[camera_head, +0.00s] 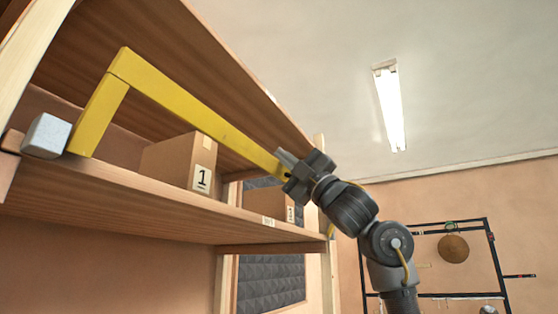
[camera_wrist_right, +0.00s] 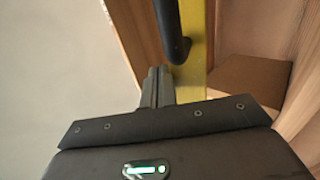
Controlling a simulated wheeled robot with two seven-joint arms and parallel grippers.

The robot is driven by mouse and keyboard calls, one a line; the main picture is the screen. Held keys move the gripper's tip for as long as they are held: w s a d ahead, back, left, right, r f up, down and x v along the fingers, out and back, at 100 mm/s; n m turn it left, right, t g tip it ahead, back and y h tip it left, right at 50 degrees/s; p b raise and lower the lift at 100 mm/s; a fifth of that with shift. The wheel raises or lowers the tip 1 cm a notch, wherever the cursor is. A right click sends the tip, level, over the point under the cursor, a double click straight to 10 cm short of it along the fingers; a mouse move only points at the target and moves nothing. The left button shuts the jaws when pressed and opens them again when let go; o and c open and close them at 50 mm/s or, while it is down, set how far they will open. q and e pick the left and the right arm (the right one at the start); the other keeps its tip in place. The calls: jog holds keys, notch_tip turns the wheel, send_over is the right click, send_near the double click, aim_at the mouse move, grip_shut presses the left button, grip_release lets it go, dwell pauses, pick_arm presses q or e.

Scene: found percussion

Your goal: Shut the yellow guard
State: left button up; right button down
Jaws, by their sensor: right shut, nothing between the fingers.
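The yellow guard (camera_head: 190,108) is a flat bar at the front of a wooden shelf in the head view. Its left end bends down to the shelf beside a pale grey block (camera_head: 47,136), and its bar slopes down to the right. My right gripper (camera_head: 283,163) is shut and empty at the bar's right end, which it partly hides. In the right wrist view the shut fingers (camera_wrist_right: 158,76) are beside the yellow bar (camera_wrist_right: 193,85) and a dark rounded handle (camera_wrist_right: 173,35). I cannot tell whether they touch. My left gripper is not in view.
Cardboard boxes stand on the shelf (camera_head: 150,205) behind the guard, one marked 1 (camera_head: 182,163) and another (camera_head: 270,203) farther right. A rack (camera_head: 487,255) with hanging items is at the far right wall. The space right of the shelf is open.

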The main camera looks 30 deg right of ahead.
jog(key=s+d+f+b, duration=0.1)
jog(key=s+d+b, duration=0.3)
jog(key=s, duration=0.5)
jog(key=shift+d+f, duration=0.25)
jog(key=shift+d, duration=0.55)
jog(key=shift+w+a, duration=0.1)
